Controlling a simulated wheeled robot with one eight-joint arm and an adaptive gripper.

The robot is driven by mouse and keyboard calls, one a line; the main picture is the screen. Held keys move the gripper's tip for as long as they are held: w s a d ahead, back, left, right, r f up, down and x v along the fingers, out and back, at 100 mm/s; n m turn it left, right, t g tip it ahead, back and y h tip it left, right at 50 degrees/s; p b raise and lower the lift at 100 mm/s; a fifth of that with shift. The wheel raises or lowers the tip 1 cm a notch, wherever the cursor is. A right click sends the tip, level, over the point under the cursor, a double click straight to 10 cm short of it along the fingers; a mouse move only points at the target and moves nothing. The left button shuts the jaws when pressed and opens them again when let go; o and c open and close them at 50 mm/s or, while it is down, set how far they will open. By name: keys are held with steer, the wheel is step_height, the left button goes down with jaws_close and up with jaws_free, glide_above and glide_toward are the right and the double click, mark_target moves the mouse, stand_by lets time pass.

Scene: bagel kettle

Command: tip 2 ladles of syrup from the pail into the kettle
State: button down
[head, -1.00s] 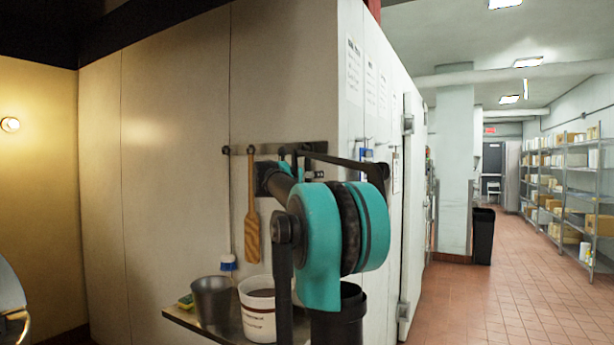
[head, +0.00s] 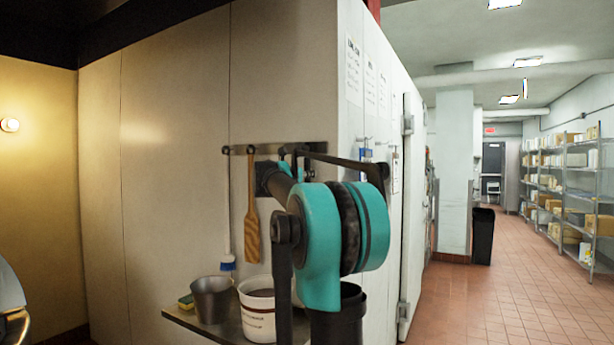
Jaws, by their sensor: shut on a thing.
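My teal and black arm fills the middle, reaching back toward the wall rack. My gripper's fingers are hidden behind the arm. I cannot make out a ladle.
A grey metal pot (head: 212,300) and a sponge (head: 186,302) share the shelf (head: 190,322) with the pail. A wooden paddle (head: 252,225) hangs from the wall rack (head: 240,150). A tiled aisle with a black bin (head: 482,236) and stocked shelving (head: 565,190) lies open at right.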

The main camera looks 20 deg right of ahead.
steer(key=shift+r, duration=0.55)
steer(key=shift+a, duration=0.15)
steer(key=v, duration=1)
steer(key=shift+s, duration=0.2)
steer(key=c, duration=2.1)
jaws_free()
steer(key=shift+r, duration=0.1)
jaws_close()
